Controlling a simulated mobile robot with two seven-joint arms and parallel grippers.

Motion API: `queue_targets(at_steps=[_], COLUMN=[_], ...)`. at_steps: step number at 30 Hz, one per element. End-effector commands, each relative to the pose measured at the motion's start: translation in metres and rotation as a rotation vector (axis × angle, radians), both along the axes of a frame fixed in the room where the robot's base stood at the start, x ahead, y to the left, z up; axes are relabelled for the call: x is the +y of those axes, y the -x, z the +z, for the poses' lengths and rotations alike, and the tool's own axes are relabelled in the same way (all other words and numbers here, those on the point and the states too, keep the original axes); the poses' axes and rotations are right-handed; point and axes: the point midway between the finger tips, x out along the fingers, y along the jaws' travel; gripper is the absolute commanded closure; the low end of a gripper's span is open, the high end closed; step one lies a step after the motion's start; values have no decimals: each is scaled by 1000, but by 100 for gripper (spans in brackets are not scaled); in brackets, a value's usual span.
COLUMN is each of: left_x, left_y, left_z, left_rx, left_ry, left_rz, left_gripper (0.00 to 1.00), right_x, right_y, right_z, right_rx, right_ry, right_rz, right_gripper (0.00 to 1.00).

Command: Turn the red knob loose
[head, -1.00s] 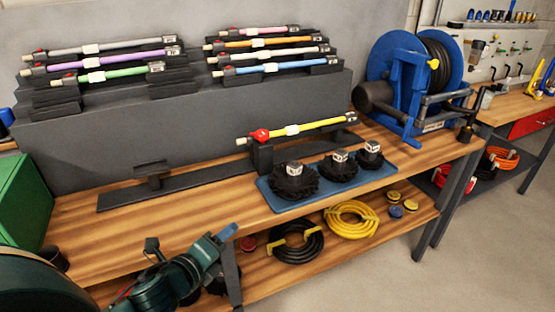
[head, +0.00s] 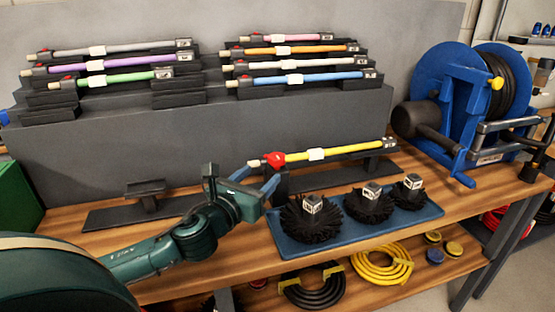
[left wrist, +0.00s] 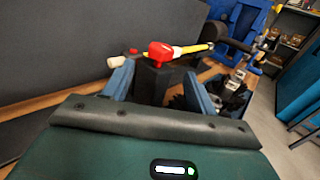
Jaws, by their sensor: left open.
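The red knob (head: 274,159) sits at the left end of a yellow rod (head: 345,151), which lies across a black stand (head: 279,185) on the bench. My left gripper (head: 268,175) is open, its blue fingers just left of and at the front of the stand, close to the knob. In the left wrist view the red knob (left wrist: 161,51) shows beyond and between the two open fingers (left wrist: 158,85), above the black stand. Whether a finger touches the stand cannot be told. My right gripper does not show.
A blue tray (head: 275,232) with black brushes (head: 311,220) lies right of the gripper. A blue hose reel (head: 455,95) stands at the right. Several coloured rods rest on the grey rack (head: 200,125) behind. Coiled hoses (head: 385,262) lie on the lower shelf.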

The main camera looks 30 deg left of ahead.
Motion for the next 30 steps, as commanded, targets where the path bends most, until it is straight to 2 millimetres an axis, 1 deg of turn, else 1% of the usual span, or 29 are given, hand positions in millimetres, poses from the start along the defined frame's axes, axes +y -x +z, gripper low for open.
queue_targets(at_steps=[1, 9, 15, 21, 29, 30], left_x=[1, 4, 6, 7, 6, 6], left_y=[-9, -51, -77, -88, -89, -89], left_z=[2, 2, 1, 0, 0, 0], left_rx=[-3, -3, -1, 0, 0, 0], left_ry=[2, 3, 2, 1, 1, 1], left_rz=[1, 0, -1, -1, -2, -2], left_gripper=[43, 43, 43, 43, 43, 44], right_x=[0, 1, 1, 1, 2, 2], right_y=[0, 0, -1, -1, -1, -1], right_z=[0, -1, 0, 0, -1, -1], right_rx=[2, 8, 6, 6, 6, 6], right_ry=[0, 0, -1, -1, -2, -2], right_rz=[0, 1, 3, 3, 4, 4], right_gripper=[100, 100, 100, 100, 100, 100])
